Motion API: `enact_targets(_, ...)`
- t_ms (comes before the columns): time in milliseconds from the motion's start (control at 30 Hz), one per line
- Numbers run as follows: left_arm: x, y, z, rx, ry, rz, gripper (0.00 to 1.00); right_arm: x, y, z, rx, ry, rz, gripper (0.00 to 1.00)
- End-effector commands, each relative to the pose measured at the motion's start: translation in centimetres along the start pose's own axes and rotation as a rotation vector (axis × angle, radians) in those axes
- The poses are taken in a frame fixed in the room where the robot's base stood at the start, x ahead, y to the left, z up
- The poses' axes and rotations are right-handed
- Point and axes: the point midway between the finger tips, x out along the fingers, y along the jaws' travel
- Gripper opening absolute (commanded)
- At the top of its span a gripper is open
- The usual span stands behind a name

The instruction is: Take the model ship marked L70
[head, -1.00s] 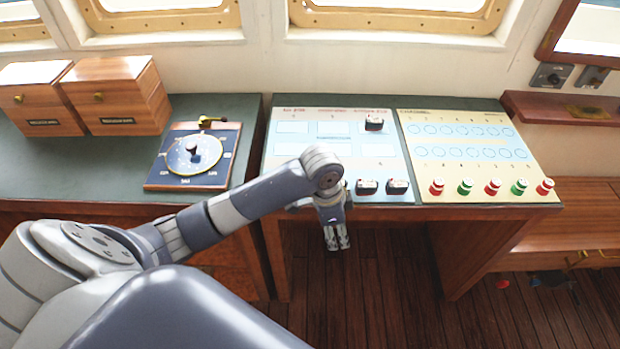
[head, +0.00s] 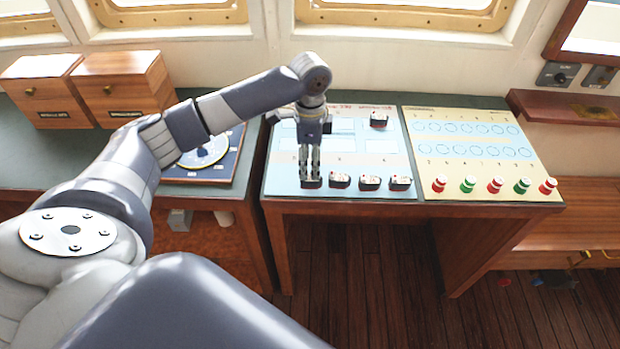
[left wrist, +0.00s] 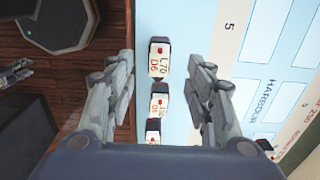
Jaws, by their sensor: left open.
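The model ship marked L70 (left wrist: 160,58) is a small dark block with a white top and a red mark, lying on the pale blue panel (left wrist: 205,25) near its front edge. In the head view it appears to be the leftmost ship of the front row, mostly hidden behind the fingertips. My left gripper (head: 310,178) is open and points down over it. In the left wrist view, the open left gripper (left wrist: 160,70) has one finger on each side of the ship, with gaps. Metal fingers, apparently of my right gripper (left wrist: 15,74), show at the left edge.
Similar ships (head: 340,181) (head: 371,183) (head: 401,183) stand close by on the right. Another ship (head: 379,120) stands farther back. A yellow panel (head: 470,155) holds several red and green pegs. Two wooden drawer boxes (head: 125,88) and a round dial (head: 205,150) are left.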

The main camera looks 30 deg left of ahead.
Motion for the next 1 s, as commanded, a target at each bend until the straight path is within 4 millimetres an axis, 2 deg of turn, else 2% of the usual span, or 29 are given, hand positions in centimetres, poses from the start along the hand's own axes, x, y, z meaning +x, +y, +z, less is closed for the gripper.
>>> enact_targets(233,1.9,0.1,0.0,0.001,-0.002,0.002,0.48,-1.1,0.4,0.0,-0.002,-0.001,0.005,0.40)
enact_targets(333,3.5,0.2,0.1,0.000,-0.002,0.003,0.48,-2.0,0.7,0.0,-0.003,-0.002,0.008,0.40)
enact_targets(500,5.7,0.1,0.0,0.000,-0.001,0.000,0.48,-2.4,1.2,0.1,-0.003,-0.003,0.013,0.40)
enact_targets(767,6.1,0.1,0.0,0.001,0.000,-0.002,0.48,-2.3,1.2,0.1,-0.002,-0.003,0.014,0.40)
enact_targets(967,6.1,0.1,0.0,0.001,0.000,-0.002,0.05,-2.3,1.1,0.1,-0.001,-0.003,0.013,0.40)
enact_targets(1000,6.1,0.1,0.0,0.001,0.000,-0.002,0.05,-2.3,1.1,0.1,-0.001,-0.003,0.013,0.40)
